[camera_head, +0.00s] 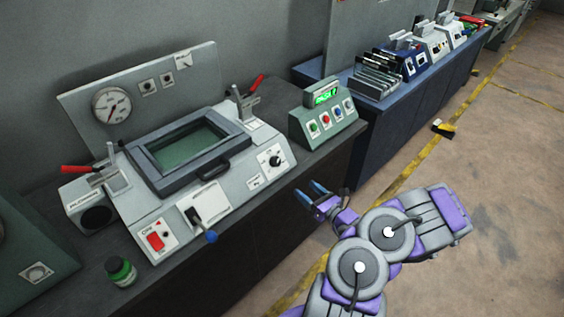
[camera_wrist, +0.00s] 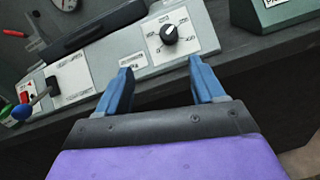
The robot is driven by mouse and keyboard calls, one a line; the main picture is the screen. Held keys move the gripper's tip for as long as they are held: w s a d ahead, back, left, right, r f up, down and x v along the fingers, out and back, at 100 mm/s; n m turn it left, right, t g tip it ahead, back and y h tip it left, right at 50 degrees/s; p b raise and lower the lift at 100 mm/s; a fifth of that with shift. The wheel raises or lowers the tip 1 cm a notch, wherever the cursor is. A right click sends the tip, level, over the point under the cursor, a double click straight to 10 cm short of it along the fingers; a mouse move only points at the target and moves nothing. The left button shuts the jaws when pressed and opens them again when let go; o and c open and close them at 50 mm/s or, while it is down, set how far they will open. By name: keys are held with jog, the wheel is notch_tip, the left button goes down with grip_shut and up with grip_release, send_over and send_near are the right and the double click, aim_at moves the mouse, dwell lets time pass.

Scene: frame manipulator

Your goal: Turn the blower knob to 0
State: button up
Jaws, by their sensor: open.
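The frame machine (camera_head: 150,205) stands on the dark bench, with a grey window frame on its top. A black round knob (camera_head: 275,160) with a scale around it is on the right part of its front panel. In the wrist view the knob (camera_wrist: 168,34) is ahead of my gripper, between the lines of the fingers, with its white mark pointing up and right. The scale's numbers are too small to read surely. My gripper (camera_head: 310,194) is open and empty, in front of the bench edge and apart from the knob. Its blue fingers (camera_wrist: 160,84) show in the wrist view.
A blue-tipped lever (camera_head: 211,236) and a red switch (camera_head: 155,240) are left of the knob. A green bottle (camera_head: 121,271) stands at the bench's front left. A green-grey box with coloured buttons (camera_head: 327,119) stands right of the machine. The floor on the right is mostly open.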

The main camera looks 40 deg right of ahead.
jog(key=d+f, duration=0.1)
jog(key=b, duration=0.4)
send_near(278, 163)
jog(key=shift+m+h, duration=0.3)
jog(key=shift+h, duration=0.1)
jog(key=w, duration=0.8)
jog(key=shift+a, duration=0.25)
jog(key=shift+w+r, duration=0.15)
jog(key=shift+w, duration=0.15)
jog(key=shift+d, duration=0.2)
jog(key=shift+c, duration=0.7)
jog(key=shift+a, duration=0.1)
jog(key=c, duration=0.9)
